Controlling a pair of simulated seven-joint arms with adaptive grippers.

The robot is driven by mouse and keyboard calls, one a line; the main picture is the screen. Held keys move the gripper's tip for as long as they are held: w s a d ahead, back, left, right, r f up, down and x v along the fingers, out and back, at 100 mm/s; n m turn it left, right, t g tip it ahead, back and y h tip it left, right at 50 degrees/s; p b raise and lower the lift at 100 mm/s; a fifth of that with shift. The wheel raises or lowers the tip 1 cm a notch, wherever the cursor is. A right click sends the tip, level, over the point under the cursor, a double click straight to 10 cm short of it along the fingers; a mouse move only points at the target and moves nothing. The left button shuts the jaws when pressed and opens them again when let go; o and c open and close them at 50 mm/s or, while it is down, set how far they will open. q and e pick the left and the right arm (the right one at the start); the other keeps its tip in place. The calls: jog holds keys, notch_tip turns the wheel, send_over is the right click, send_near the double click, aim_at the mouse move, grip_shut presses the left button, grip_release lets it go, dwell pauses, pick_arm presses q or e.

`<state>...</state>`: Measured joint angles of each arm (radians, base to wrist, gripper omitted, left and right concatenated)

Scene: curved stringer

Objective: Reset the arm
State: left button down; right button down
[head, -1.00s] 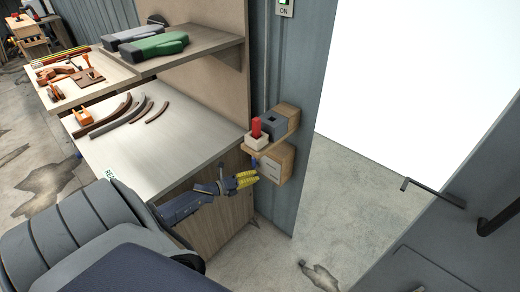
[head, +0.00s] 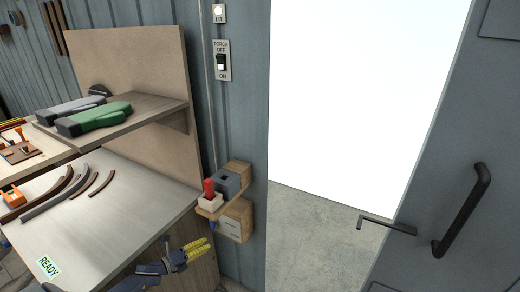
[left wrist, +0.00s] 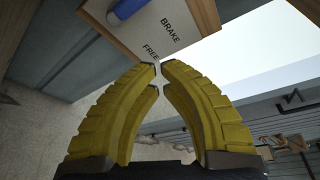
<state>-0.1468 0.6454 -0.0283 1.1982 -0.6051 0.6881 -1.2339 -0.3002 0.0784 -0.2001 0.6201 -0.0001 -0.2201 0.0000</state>
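My left gripper (head: 206,244) is in the lower middle of the head view, below and left of a small wooden box on the wall. Its yellow fingers fill the left wrist view (left wrist: 158,66), tips almost meeting with nothing between them. The wooden box has a light front plate (head: 232,226) and a blue lever (head: 212,226) at its left. In the left wrist view the plate (left wrist: 180,22) reads BRAKE and FREE, and the blue lever (left wrist: 128,8) lies beside the words. The fingertips are apart from the lever. My right gripper is not in view.
A wooden shelf above the box holds a red-handled item (head: 209,189) and a grey block (head: 228,183). The workbench (head: 110,220) carries curved strips (head: 50,198) and a READY label (head: 48,267). A bright doorway (head: 350,100) and a door with a black handle (head: 462,210) are at right.

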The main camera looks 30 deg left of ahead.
pick_arm(q)
jog(key=s+d+f+n+g+y, duration=0.3)
jog(key=s+f+n, duration=0.5)
jog(key=f, duration=0.6)
jog(key=s+d+f+n+g+y, duration=0.2)
jog(key=s+d+f+n, duration=0.25)
jog(key=s+f, duration=0.7)
jog(key=s+d+f+n+g, duration=0.3)
jog(key=s+d+f, duration=0.2)
jog(key=s, duration=0.4)
jog(key=s+d+f+n+g, duration=0.3)
jog(key=s+d+f, duration=0.3)
jog(key=s, duration=0.3)
jog(key=s+d+f+n+g, duration=0.3)
jog(key=s+d+f, duration=0.3)
jog(key=s, duration=0.4)
jog(key=shift+d+f+n, duration=0.25)
jog(key=shift+d+n, duration=0.6)
